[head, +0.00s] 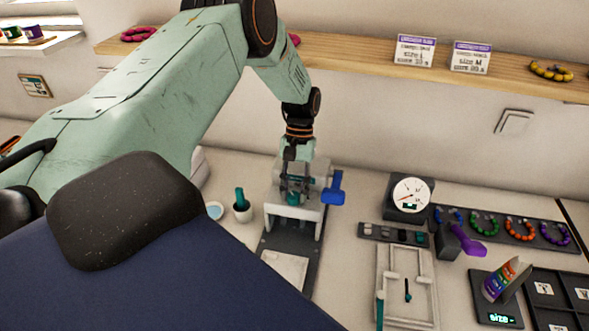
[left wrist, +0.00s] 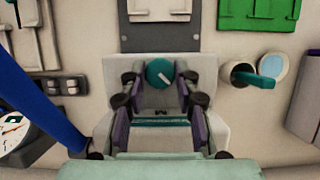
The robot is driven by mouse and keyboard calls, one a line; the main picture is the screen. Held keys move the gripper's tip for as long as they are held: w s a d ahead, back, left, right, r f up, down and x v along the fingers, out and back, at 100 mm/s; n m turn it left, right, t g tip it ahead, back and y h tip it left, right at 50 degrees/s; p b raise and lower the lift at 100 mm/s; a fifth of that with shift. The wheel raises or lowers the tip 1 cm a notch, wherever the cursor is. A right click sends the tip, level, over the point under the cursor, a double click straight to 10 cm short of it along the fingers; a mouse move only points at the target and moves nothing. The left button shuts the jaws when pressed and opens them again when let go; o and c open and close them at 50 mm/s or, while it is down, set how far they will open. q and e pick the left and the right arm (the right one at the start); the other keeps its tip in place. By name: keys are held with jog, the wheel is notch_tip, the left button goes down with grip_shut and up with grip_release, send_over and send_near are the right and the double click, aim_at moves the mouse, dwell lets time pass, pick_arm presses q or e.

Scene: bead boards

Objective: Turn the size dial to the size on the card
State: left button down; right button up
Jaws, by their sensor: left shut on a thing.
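A round teal knob with a white pointer mark, apparently the size dial, shows in the left wrist view (left wrist: 159,72) and, partly hidden, in the head view (head: 293,199). It sits on the front of a white press-like stand (head: 306,214). My left gripper (head: 296,180) reaches down over the stand and is shut on the knob; its fingers (left wrist: 160,92) lie on both sides of it in the left wrist view. Two purple-headed cards stand on the shelf: the right card (head: 470,58) reads size M; the left card (head: 415,50) is harder to read. My right gripper is not in view.
A blue lever (head: 334,188) sticks out at the stand's right side. A cup with a teal-handled tool (head: 242,210) stands left. A gauge (head: 410,196), a white tray (head: 407,318), a bead board (head: 500,222) and a lit "size" display (head: 499,318) are right.

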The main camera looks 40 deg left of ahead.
pick_arm(q)
jog(key=shift+s, duration=0.1)
dwell(0.3)
jog(key=c, duration=1)
grip_release()
